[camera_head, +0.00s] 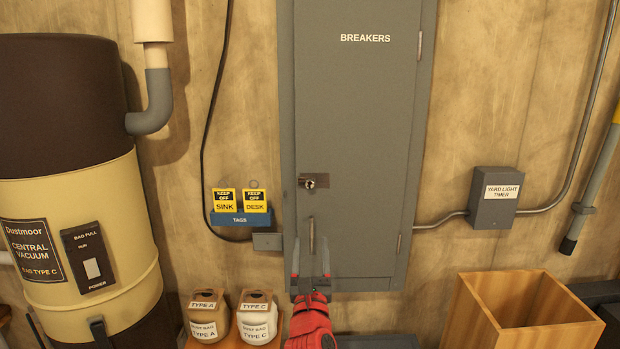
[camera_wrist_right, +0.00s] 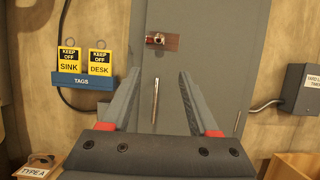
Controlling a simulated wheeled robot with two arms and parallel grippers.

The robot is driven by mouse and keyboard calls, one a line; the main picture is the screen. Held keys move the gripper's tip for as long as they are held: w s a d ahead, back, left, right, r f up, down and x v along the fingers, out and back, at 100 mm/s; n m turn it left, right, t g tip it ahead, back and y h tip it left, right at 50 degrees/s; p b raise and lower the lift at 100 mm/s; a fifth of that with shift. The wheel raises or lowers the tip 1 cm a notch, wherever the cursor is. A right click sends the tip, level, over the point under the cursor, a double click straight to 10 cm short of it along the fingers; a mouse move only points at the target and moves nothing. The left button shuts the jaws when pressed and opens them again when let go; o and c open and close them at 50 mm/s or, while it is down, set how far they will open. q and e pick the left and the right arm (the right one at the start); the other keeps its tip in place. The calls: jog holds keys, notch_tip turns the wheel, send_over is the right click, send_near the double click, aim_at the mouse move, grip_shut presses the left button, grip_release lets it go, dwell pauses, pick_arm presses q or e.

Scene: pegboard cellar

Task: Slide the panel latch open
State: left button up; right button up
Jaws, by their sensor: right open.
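The grey breaker panel (camera_head: 362,110) is mounted on the wall with its door closed. Its latch (camera_head: 312,182) is a small metal piece with a knob on a brownish plate near the door's left edge. The latch also shows in the right wrist view (camera_wrist_right: 158,39), at the top middle. A thin vertical metal handle (camera_head: 311,235) is below it. My right gripper (camera_head: 311,245) is open and empty, low in front of the door, with its fingers pointing up on either side of the handle in the picture. I cannot tell whether it touches anything. My left gripper is not in view.
A blue tag rack (camera_head: 240,219) with SINK and DESK tags is left of the panel. A yard light timer box (camera_head: 496,198) is to the right. A vacuum tank (camera_head: 75,210) fills the left.

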jog(key=r, duration=0.1)
jog(key=b, duration=0.7)
send_near(310, 185)
jog(key=b+x, duration=0.2)
jog(key=b, duration=0.1)
jog(key=b+x, duration=0.2)
jog(key=b, duration=0.1)
jog(key=shift+w+a+f, duration=0.1)
jog(key=shift+w+a, duration=0.1)
jog(key=shift+w, duration=0.2)
jog(key=shift+w+r, duration=0.6)
jog(key=shift+w, duration=0.2)
jog(key=shift+d+x, duration=0.2)
jog(key=shift+x, duration=0.65)
jog(key=shift+c, duration=0.2)
grip_shut()
jog(key=shift+f, duration=0.1)
